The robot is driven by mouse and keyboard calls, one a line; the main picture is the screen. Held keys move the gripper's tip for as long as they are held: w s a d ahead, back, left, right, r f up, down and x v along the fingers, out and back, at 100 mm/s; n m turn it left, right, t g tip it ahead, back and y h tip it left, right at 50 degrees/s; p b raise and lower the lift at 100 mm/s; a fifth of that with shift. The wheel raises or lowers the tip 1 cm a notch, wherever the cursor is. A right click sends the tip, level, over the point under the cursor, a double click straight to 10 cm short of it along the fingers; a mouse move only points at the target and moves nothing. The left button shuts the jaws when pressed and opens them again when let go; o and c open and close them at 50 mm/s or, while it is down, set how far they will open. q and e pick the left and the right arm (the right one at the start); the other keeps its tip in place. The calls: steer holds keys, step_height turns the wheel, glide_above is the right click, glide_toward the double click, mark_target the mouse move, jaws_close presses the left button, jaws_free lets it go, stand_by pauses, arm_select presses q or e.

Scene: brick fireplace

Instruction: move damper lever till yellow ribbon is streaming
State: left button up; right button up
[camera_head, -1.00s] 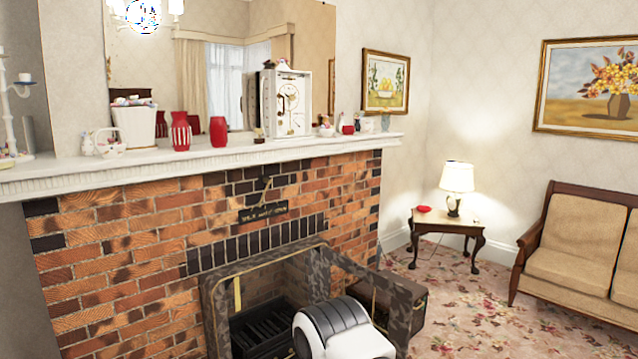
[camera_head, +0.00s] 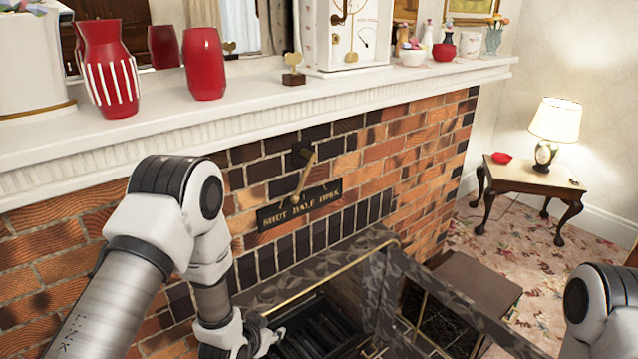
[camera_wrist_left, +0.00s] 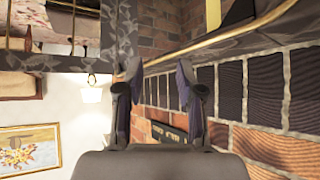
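The brass damper lever (camera_head: 306,176) hangs from a dark pivot on the brick chimney front. Its lower end leans left, above a dark plate (camera_head: 300,208) lettered SHUT, HALF, OPEN, near SHUT and HALF. My left gripper (camera_head: 272,338) is low at the fireplace opening, below and left of the lever, not touching it. In the left wrist view its fingers (camera_wrist_left: 159,75) are apart with nothing between them. A yellow strip, perhaps the ribbon, shows at the top of that view (camera_wrist_left: 236,12); I cannot tell its motion. My right gripper is out of view.
The white mantel (camera_head: 210,118) juts out above the lever, bearing red vases (camera_head: 107,70) and a white clock (camera_head: 345,35). A dark metal fire surround (camera_head: 345,262) stands below. A side table (camera_head: 530,178) with a lamp is at right. Part of my right arm shows lower right.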

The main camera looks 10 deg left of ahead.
arm_select(q)
steer(key=w+r+m+t, duration=0.1)
steer(key=w+r+t, duration=0.3)
steer(key=w+r, duration=0.6)
steer(key=m+t+h, duration=0.2)
steer(key=t, duration=0.2)
glide_toward(301, 183)
steer(key=w+d, duration=0.1)
steer(key=w, duration=0.3)
steer(key=w+p, duration=0.1)
steer(key=w, duration=0.4)
steer(key=shift+w+d, duration=0.25)
steer(key=shift+d, duration=0.1)
steer(key=shift+w, duration=0.35)
steer(key=shift+w+f, duration=0.15)
steer(key=shift+f, duration=0.05)
jaws_close()
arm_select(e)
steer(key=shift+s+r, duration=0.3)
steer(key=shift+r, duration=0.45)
